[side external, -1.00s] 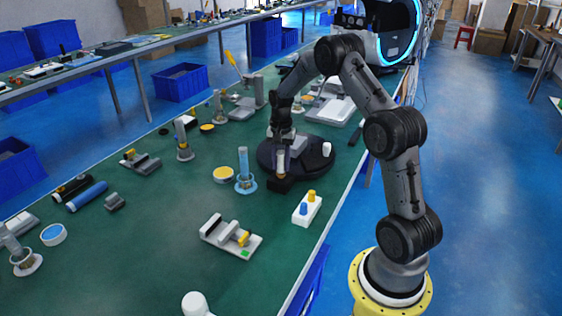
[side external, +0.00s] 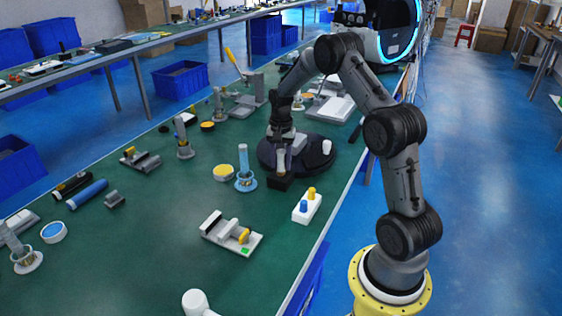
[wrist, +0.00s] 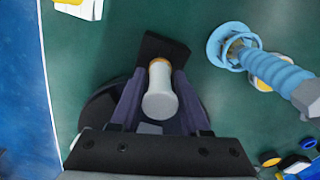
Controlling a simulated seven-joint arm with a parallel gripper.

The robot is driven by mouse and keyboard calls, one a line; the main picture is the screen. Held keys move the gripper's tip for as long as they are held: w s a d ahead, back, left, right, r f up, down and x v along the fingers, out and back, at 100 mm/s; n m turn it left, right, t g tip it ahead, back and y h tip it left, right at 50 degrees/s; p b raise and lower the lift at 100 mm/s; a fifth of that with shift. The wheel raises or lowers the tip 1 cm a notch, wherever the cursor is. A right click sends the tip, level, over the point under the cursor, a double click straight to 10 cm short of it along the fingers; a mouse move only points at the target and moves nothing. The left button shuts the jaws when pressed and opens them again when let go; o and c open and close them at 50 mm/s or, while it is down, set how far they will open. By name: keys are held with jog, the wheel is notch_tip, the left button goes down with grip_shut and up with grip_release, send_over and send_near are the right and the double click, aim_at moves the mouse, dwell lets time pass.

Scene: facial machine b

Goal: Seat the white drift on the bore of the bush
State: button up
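The white drift (wrist: 160,100) stands between the two fingers of my gripper (wrist: 159,72), which look closed against its sides. In the side view the drift (side external: 281,158) is upright in my gripper (side external: 281,166). Directly below it is a black block (side external: 280,183), also in the wrist view (wrist: 163,47). A thin golden ring (wrist: 159,62), which looks like the bush, shows at the drift's far end over the block. The drift hides the bore, and I cannot tell how fully the two touch.
A black round base (side external: 318,158) lies behind the block. A blue post on a ringed foot (side external: 244,168) stands close to the left. A white block with blue and yellow knobs (side external: 307,207) sits to the front right. A grey vise-like fixture (side external: 232,234) is nearer the front.

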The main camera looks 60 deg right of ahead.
jog(key=shift+o, duration=1.3)
